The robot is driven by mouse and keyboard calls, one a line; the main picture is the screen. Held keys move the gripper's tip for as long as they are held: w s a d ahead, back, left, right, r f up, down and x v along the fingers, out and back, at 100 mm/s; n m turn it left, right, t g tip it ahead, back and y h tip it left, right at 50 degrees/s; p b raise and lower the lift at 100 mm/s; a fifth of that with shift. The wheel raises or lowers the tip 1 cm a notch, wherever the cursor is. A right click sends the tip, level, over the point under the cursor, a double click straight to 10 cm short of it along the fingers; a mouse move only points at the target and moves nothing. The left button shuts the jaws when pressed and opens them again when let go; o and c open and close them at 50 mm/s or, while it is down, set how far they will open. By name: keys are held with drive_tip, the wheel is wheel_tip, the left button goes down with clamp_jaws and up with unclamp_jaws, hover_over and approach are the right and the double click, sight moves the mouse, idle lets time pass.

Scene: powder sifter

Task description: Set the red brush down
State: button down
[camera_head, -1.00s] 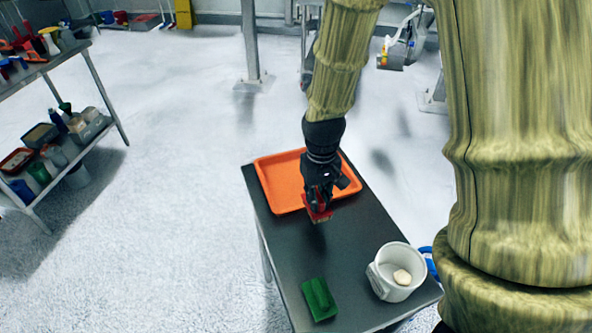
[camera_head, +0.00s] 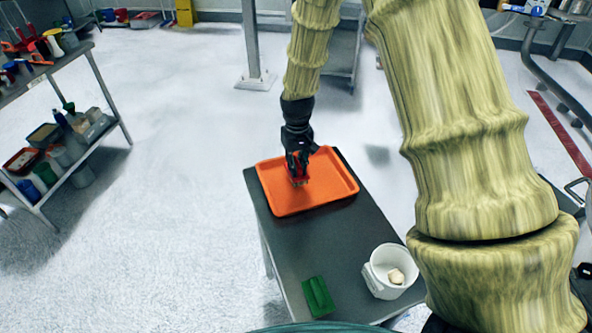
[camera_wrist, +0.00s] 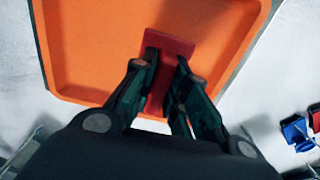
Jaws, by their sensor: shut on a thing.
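The red brush (camera_head: 299,180) is held in my gripper (camera_head: 297,160), with its bristles facing down over the orange tray (camera_head: 330,187). In the wrist view the red brush (camera_wrist: 172,48) sits between the two fingers of my gripper (camera_wrist: 165,65), which is shut on it. The orange tray also fills much of the wrist view (camera_wrist: 85,45). I cannot tell whether the bristles touch the tray floor. Apart from the brush, the tray looks empty. It lies at the far end of the dark table (camera_head: 290,245).
A green brush or block (camera_head: 319,297) lies on the table's near end. A white jug (camera_head: 381,272) with a pale thing inside stands to its right. The table between these and the tray is bare. A loaded shelf rack (camera_head: 62,135) stands at the left.

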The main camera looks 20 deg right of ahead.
sight(296, 163)
drive_tip(key=shift+s+f+p, duration=0.1)
drive_tip(key=shift+f+p, duration=0.3)
drive_tip(key=shift+f, duration=0.1)
drive_tip(key=shift+f+p, duration=0.4)
drive_tip(key=shift+f, duration=0.8)
drive_tip(key=c, duration=1.4)
unclamp_jaws()
drive_tip(key=shift+f, duration=0.1)
drive_tip(key=shift+r+b, duration=1.9)
drive_tip(key=shift+r, duration=4.25)
drive_tip(key=shift+a, duration=0.15)
